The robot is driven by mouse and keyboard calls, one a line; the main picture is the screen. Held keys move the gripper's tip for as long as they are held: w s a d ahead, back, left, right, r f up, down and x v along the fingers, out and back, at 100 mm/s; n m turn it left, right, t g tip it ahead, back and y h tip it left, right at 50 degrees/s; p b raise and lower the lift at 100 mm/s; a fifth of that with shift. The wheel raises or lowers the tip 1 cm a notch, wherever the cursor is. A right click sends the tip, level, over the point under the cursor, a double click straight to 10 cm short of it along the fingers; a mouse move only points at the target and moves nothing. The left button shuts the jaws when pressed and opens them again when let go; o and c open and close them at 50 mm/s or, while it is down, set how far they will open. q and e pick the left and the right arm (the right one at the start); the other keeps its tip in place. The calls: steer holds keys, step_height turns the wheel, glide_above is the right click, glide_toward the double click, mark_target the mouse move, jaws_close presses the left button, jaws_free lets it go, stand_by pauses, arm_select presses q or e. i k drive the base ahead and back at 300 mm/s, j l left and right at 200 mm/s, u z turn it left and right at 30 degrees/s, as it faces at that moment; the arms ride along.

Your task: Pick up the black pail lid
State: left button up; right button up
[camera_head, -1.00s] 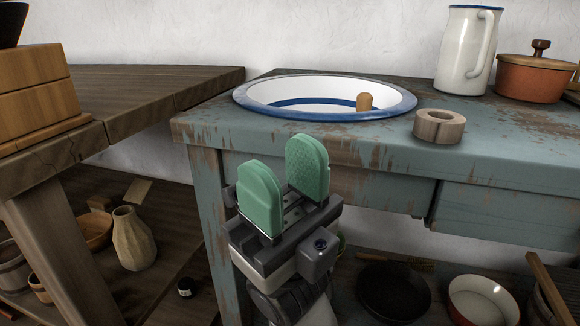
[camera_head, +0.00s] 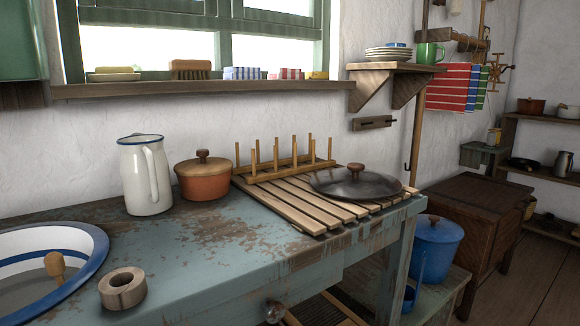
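A black domed lid (camera_head: 354,184) with a brown wooden knob rests on the slatted wooden draining board (camera_head: 296,212) at the right end of the teal worktop. Its knob points up. The lid lies in front of and to the right of the board's row of upright pegs. Neither of my grippers shows in the view now.
On the worn teal worktop (camera_head: 215,240) stand a white enamel jug (camera_head: 146,178), an orange lidded pot (camera_head: 203,180), a wooden ring (camera_head: 123,290) and a blue-rimmed basin (camera_head: 88,238). A blue lidded pail (camera_head: 436,250) stands lower right. The worktop's middle is clear.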

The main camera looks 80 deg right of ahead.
mark_target(353, 182)
steer(key=z, duration=0.45)
steer(key=j+z, duration=0.1)
steer(key=z, duration=0.8)
steer(key=j+z, duration=0.1)
steer(key=z, duration=1.25)
steer(key=k+z, duration=0.1)
steer(key=z, duration=0.35)
